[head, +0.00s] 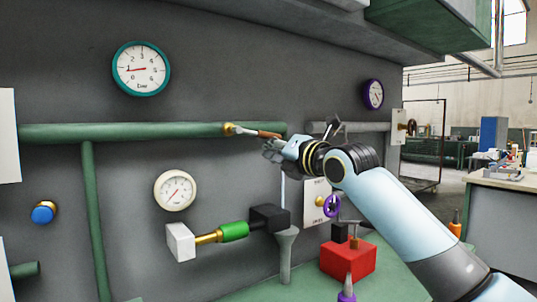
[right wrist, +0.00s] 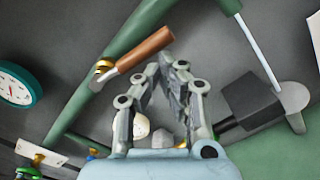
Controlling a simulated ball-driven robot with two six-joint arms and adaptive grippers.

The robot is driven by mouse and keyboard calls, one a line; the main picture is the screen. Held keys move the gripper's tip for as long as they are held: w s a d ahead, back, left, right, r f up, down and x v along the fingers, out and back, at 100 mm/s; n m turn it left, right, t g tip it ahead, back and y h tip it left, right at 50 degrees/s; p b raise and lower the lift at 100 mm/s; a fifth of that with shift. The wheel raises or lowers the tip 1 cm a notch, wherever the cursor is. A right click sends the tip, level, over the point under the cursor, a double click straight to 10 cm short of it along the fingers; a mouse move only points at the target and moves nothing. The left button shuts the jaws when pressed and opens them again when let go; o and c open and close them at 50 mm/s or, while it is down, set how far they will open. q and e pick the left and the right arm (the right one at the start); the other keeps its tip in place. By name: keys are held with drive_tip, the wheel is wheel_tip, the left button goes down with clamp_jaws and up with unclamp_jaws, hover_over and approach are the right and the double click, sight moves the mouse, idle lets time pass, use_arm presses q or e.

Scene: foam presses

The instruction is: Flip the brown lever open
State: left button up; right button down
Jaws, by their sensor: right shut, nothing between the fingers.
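The brown lever (head: 267,134) has a brown handle on a flat metal arm. The arm runs from a brass fitting (head: 230,129) on the green horizontal pipe (head: 150,132), and the lever points right, roughly along the pipe. In the right wrist view the brown handle (right wrist: 147,48) lies just beyond the fingertips, to their upper left. My right gripper (head: 268,150) is shut and empty, just below the handle's right end. In the right wrist view its fingertips (right wrist: 168,60) are close together; I cannot tell whether they touch the handle. My left gripper is not in view.
A teal-rimmed gauge (head: 141,69) and a white gauge (head: 175,190) are on the wall. Below are a green-sleeved valve handle (head: 234,231), a purple handwheel (head: 331,205) and a red block (head: 348,260). A vertical green pipe (head: 92,210) drops at left.

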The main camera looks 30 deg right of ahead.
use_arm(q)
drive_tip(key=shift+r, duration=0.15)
use_arm(e)
drive_tip(key=shift+d+r, duration=0.2)
drive_tip(key=shift+r, duration=0.2)
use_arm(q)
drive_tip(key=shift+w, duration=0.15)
